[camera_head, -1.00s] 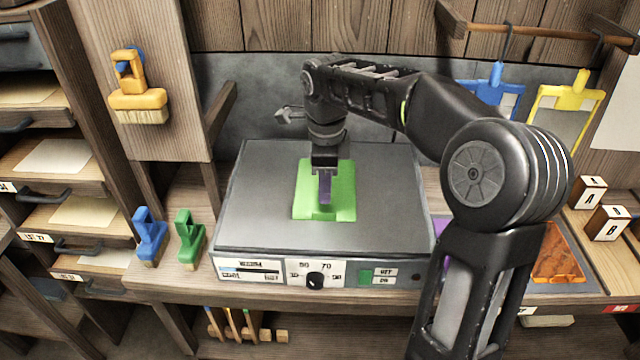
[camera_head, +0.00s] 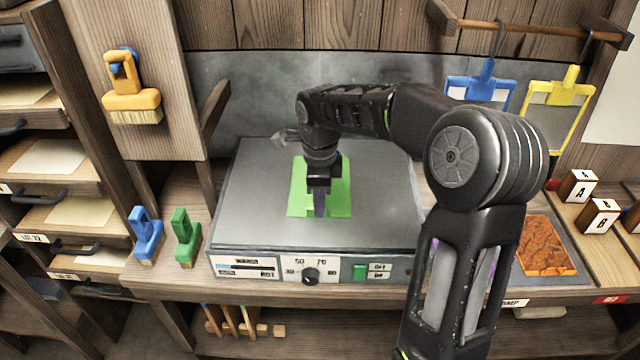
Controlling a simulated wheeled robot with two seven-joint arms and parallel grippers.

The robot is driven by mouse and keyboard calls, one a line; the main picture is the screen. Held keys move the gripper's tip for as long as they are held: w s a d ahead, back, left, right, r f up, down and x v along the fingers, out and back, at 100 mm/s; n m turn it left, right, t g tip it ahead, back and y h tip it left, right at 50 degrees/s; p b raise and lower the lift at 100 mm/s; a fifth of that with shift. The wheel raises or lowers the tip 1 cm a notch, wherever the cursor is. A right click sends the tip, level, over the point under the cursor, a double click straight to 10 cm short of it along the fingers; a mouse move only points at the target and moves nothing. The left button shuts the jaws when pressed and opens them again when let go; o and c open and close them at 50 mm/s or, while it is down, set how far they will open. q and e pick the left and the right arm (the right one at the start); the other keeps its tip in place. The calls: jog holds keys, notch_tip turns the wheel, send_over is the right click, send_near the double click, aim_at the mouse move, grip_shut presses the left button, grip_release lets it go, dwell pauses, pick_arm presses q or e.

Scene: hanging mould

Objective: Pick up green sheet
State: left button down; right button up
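The green sheet (camera_head: 339,187) lies flat on the grey top of the hot plate (camera_head: 250,190), near its middle. My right gripper (camera_head: 319,208) points down over the sheet and hides part of its middle and front edge. Its fingers show edge-on at the sheet, so I cannot tell how far apart they are or whether they touch it. My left gripper is not in view.
A blue brush (camera_head: 147,234) and a green brush (camera_head: 186,238) stand left of the hot plate. An orange brush (camera_head: 131,95) hangs on the wooden panel. Blue (camera_head: 480,85) and yellow (camera_head: 560,100) frames hang at the back right. An orange textured slab (camera_head: 546,245) and labelled blocks (camera_head: 577,186) lie right.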

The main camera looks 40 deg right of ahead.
notch_tip(320, 180, down, 2)
jog(key=shift+w+d+f, duration=0.1)
jog(key=shift+f, duration=0.05)
jog(key=shift+c, duration=0.3)
grip_shut()
dwell(0.4)
dwell(1.0)
